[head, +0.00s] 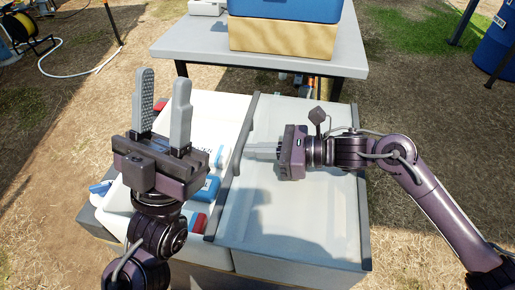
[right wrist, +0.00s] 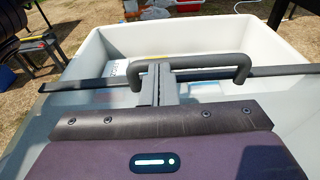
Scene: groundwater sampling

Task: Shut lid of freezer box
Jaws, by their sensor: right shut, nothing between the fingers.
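The freezer box (head: 210,107) is a white chest below me in the head view. Its left part is open and holds bottles and other items. A pale sliding lid (head: 285,215) with dark edge rails covers the right part. A dark bar handle (right wrist: 208,64) runs along the lid's left edge. My right gripper (head: 250,151) is shut and empty, its fingertips at the handle; in the right wrist view they overlap the handle, and I cannot tell if they touch it. My left gripper (head: 160,110) is open and empty, raised above the open left part.
A grey table (head: 190,42) stands behind the box, with a blue and tan cooler (head: 283,35) on it. A hose reel (head: 22,27) is at the far left and a blue barrel (head: 495,50) at the far right. Bare ground lies on both sides.

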